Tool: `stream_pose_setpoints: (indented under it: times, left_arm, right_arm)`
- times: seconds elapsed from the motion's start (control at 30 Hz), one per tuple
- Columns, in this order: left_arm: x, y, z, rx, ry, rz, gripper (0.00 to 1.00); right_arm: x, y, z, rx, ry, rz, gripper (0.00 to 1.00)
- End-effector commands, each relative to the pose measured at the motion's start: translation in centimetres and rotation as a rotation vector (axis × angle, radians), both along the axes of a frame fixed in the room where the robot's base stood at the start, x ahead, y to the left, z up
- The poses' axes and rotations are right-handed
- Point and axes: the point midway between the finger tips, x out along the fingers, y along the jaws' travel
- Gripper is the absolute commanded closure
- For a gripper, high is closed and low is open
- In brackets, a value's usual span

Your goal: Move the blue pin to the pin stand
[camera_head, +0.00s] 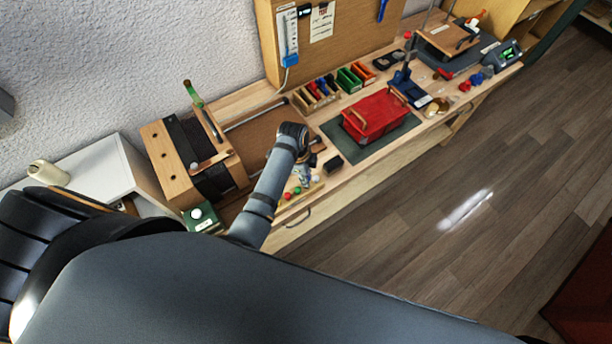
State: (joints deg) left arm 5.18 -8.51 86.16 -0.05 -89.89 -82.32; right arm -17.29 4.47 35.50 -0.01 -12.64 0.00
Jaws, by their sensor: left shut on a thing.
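My left gripper (304,172) points down over the near front part of the workbench, below the wrist of my left arm. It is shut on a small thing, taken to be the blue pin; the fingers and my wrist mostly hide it. Just below the gripper, small red (287,197) and green (297,190) pin heads stand near the bench's front edge, by a pale yellow strip that may be the pin stand. Whether the held pin touches anything cannot be told. My right gripper is not in view.
A red case (374,115) lies on a green mat (343,141) to the right. Coloured bins (348,79) stand behind it. A wooden block assembly (168,158) is at the left, and a dark block (333,165) lies close right of the gripper. The floor in front is clear.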

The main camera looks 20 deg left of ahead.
Motion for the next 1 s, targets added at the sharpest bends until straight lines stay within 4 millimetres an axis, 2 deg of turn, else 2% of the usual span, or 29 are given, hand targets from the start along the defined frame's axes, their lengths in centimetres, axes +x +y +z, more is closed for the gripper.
stream_pose_setpoints:
  times: [0.5, 1.0]
  left_arm:
    - [0.00, -0.02, 0.05, 0.000, 0.000, 0.000, 0.98]
    - [-0.02, 0.00, -0.13, 0.000, 0.000, 0.000, 0.98]
  right_arm:
    - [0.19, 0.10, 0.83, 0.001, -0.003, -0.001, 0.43]
    - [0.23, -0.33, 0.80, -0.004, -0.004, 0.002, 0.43]
